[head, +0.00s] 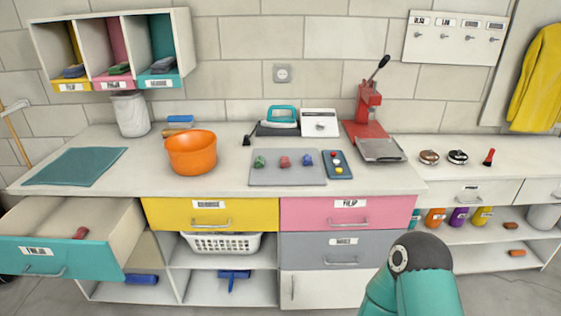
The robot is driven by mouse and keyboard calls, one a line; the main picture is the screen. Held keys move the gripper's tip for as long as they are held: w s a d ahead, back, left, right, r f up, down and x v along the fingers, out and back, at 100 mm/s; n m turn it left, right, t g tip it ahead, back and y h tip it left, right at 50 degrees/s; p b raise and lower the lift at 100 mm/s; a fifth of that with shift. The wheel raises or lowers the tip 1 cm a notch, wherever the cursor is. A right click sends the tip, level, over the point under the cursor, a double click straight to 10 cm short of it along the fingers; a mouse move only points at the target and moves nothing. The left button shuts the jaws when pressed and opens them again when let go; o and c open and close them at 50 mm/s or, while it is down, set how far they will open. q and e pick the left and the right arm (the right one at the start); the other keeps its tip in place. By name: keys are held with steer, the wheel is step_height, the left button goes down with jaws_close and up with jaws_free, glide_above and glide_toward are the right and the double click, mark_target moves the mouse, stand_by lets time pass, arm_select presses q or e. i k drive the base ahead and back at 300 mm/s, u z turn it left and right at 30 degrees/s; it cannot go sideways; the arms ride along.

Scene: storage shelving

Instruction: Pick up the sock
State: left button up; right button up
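I cannot clearly identify a sock. A small dark red item (81,232) lies in the open teal drawer (62,256) at the lower left; it may be a sock, but it is too small to tell. Small folded cloth-like items lie in the wall cubbies: a blue-grey one (74,71), a green one (119,69) and a grey one (163,65). Neither gripper shows. A teal link of my arm rises at the bottom right.
On the counter (232,182) stand an orange pot (191,152), a grey mat (287,170) with small coloured pieces, an iron (278,120) and a red press (368,105). A teal cloth (75,166) lies at the left. The open drawer juts out in front.

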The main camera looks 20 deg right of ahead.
mark_target(285, 160)
steer(key=i, duration=0.9)
